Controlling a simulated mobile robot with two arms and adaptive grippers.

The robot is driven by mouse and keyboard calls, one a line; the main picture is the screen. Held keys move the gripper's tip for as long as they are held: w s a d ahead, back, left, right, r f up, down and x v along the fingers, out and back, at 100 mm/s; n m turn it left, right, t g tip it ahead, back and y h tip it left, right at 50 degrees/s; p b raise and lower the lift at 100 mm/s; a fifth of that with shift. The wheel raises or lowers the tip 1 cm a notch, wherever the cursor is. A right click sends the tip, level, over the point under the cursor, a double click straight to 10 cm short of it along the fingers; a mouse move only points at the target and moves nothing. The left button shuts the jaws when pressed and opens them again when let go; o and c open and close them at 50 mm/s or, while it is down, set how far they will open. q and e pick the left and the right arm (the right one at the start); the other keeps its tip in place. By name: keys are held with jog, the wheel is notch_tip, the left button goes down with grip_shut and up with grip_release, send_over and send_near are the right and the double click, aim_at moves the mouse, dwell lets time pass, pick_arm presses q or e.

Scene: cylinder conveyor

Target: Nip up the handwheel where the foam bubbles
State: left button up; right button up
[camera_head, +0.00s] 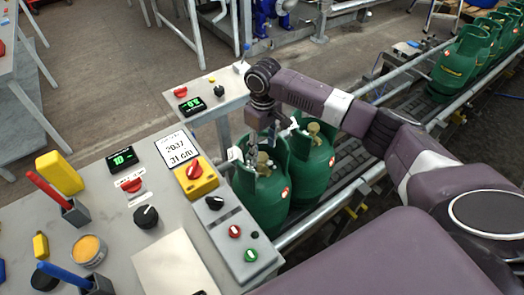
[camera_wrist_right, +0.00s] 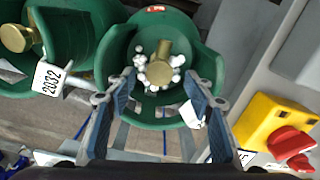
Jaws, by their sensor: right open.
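Two green gas cylinders stand side by side beside the workbench. The nearer one (camera_head: 262,205) has a brass handwheel (camera_wrist_right: 159,73) inside its collar, with white foam bubbles (camera_wrist_right: 176,61) clustered around the valve. The other cylinder (camera_head: 312,172) has a brass valve (camera_head: 314,129) with no foam visible; it also shows in the wrist view (camera_wrist_right: 80,28). My right gripper (camera_wrist_right: 163,88) is open, pointing down over the foamy cylinder, its fingers on either side of the handwheel in the picture. No grip on the handwheel shows. My left gripper is out of view.
A control bench (camera_head: 120,205) fills the left, with a yellow switch box (camera_head: 195,178) close to the foamy cylinder; the box also shows in the wrist view (camera_wrist_right: 262,121). A paper tag (camera_wrist_right: 50,78) hangs on the other cylinder. More green cylinders (camera_head: 460,62) stand farther along the conveyor.

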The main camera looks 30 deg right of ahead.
aim_at(262, 157)
notch_tip(262, 157, down, 4)
jog(key=shift+w+r, duration=0.15)
jog(key=shift+r, duration=0.1)
jog(key=shift+f, duration=0.1)
jog(key=c, duration=1.2)
jog(key=shift+o, duration=0.2)
jog(key=m+p, duration=0.2)
jog(key=p, duration=0.2)
jog(key=m+p, duration=0.2)
jog(key=p, duration=0.1)
jog(key=shift+a+r+p, duration=0.1)
jog(key=shift+r+p, duration=0.2)
jog(key=shift+p, duration=0.05)
jog(key=shift+f+m+p, duration=0.15)
jog(key=shift+m+p, duration=0.3)
jog(key=shift+m, duration=0.25)
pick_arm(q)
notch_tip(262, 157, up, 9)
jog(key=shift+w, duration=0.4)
pick_arm(e)
jog(key=shift+w+f, duration=0.1)
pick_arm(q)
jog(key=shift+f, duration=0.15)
pick_arm(e)
jog(key=o, duration=1.2)
jog(key=shift+c, duration=0.2)
